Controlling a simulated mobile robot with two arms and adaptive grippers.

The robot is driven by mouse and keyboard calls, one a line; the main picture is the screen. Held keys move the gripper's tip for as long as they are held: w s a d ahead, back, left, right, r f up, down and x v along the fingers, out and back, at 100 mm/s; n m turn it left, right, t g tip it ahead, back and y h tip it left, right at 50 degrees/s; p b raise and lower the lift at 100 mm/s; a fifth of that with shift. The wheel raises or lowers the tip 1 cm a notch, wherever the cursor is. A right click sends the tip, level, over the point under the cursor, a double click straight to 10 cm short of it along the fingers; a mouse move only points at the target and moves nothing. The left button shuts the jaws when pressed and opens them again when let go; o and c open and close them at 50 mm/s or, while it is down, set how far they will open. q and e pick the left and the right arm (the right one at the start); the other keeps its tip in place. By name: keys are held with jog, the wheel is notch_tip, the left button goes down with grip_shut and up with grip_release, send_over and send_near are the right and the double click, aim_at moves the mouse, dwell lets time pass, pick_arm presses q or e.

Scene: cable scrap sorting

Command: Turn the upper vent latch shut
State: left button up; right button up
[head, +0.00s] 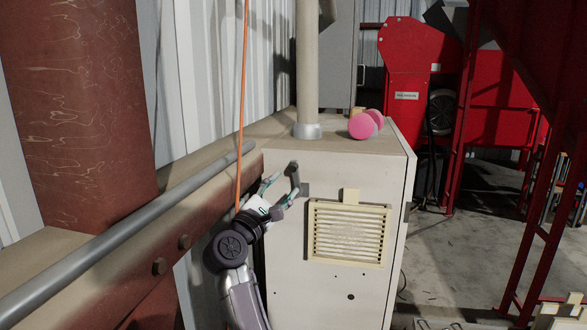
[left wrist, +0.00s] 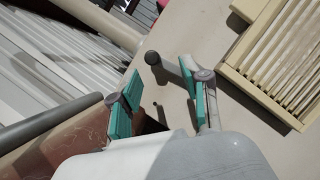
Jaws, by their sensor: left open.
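The upper vent latch is a dark grey lever with a round knob (head: 294,178), on the front of a pale cabinet (head: 375,293), above and left of a cream louvred vent (head: 349,203). The knob (left wrist: 152,57) and part of the bar show in the left wrist view; the rest is hidden behind a finger. My left gripper (head: 280,187) is open, its teal-padded fingers pointing up toward the lever. In the left wrist view, the knob lies just beyond the gap between the fingertips (left wrist: 160,76). I cannot tell whether a finger touches the lever. My right gripper is not in view.
An orange cable (head: 241,110) hangs close to my left wrist. A grey pipe (head: 130,235) and a rusty beam (head: 205,200) run along the left. Pink round items (head: 363,126) and a vertical post (head: 307,70) stand on the cabinet. Open floor (head: 440,250) lies to the right.

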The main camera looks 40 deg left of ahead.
aim_at(293, 170)
pick_arm(q)
jog(key=shift+n, duration=0.4)
jog(key=x, duration=0.2)
jog(key=p+x, duration=0.1)
jog(key=x, duration=0.1)
jog(key=r+p+x, duration=0.1)
jog(key=x, duration=0.1)
jog(key=shift+a+r, duration=0.1)
jog(key=shift+a, duration=0.25)
jog(key=shift+w+a+p, duration=0.15)
jog(key=shift+w+p, duration=0.2)
jog(key=shift+w, duration=0.2)
grip_shut()
